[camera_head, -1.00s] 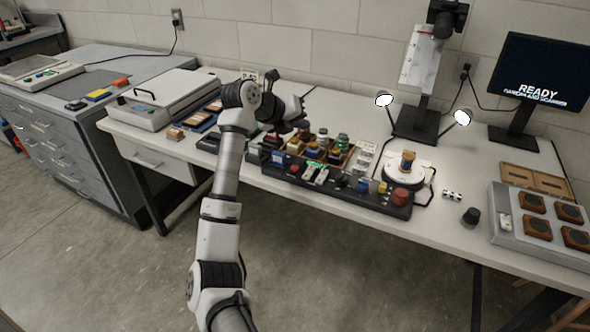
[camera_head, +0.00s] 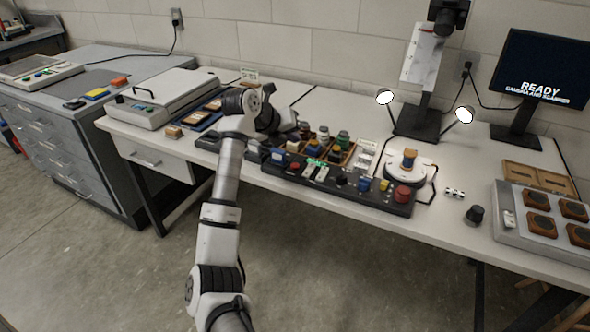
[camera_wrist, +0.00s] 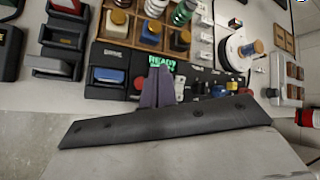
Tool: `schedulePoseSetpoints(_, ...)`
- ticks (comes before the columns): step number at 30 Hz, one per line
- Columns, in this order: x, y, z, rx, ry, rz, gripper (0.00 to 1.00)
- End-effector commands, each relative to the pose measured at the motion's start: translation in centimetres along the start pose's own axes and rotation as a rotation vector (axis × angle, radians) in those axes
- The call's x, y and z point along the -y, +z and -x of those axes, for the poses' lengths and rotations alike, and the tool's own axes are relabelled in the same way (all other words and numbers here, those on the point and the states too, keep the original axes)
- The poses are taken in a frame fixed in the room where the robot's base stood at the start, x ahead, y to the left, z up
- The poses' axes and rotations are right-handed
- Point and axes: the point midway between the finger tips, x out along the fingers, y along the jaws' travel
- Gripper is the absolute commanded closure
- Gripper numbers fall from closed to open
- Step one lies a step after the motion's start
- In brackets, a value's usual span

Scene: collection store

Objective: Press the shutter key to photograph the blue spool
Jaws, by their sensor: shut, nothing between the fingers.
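I cannot read which key is the shutter. My gripper (camera_head: 301,127) is shut and empty near the panel's left part. In the wrist view its fingers (camera_wrist: 157,88) overlap the panel between the red button and a silver switch.
A wooden tray (camera_head: 345,156) of several coloured spools stands behind the panel. The camera stand (camera_head: 416,122) with two lamps is behind the turntable. The monitor (camera_head: 541,72) reads READY. A grey box with round-topped brown blocks (camera_head: 539,226) is at the right.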

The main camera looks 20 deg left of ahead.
Motion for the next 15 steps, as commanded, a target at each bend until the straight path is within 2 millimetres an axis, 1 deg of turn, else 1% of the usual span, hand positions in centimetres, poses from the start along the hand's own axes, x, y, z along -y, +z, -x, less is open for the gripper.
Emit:
schedulePoseSetpoints(1, -0.7, -0.7, -1.0, -0.001, -0.001, 0.001, 1.0)
schedulePoseSetpoints(6, -1.9, -2.1, -2.8, -0.002, -0.002, 0.002, 1.0)
schedulePoseSetpoints(12, -2.9, -2.9, -4.0, 0.0, -0.001, 0.001, 1.0)
schedulePoseSetpoints(15, -3.1, -3.1, -4.2, -0.001, 0.0, 0.001, 1.0)
